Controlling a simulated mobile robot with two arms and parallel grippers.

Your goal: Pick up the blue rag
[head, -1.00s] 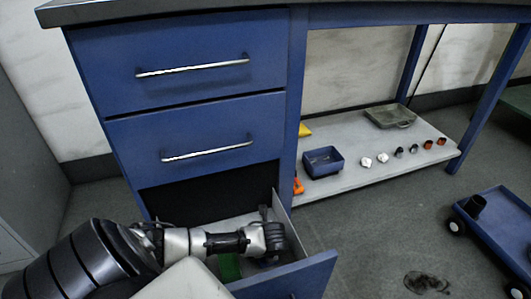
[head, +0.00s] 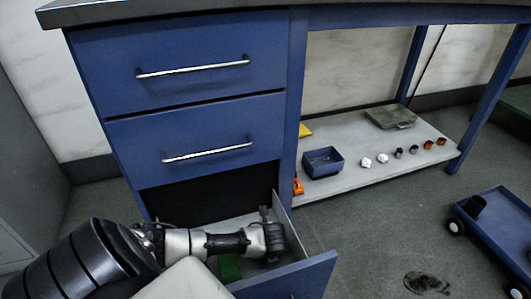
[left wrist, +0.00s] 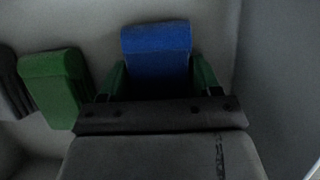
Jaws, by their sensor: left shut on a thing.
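The blue rag (left wrist: 158,55) is a folded block inside the open bottom drawer (head: 310,272). In the left wrist view it lies between the two fingers of my left gripper (left wrist: 152,82), which is shut on it. In the head view my left gripper (head: 270,258) reaches down into the drawer, and the arm mostly hides the rag there. I cannot tell whether the rag is clear of the drawer floor. My right gripper is not in view.
A green rag (left wrist: 54,86) and a dark one (left wrist: 12,85) lie left of the blue rag in the drawer. Closed drawers (head: 200,110) are above. A shelf (head: 345,178) with a blue bin (head: 323,163) and small parts stands right. A blue cart (head: 500,232) is at far right.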

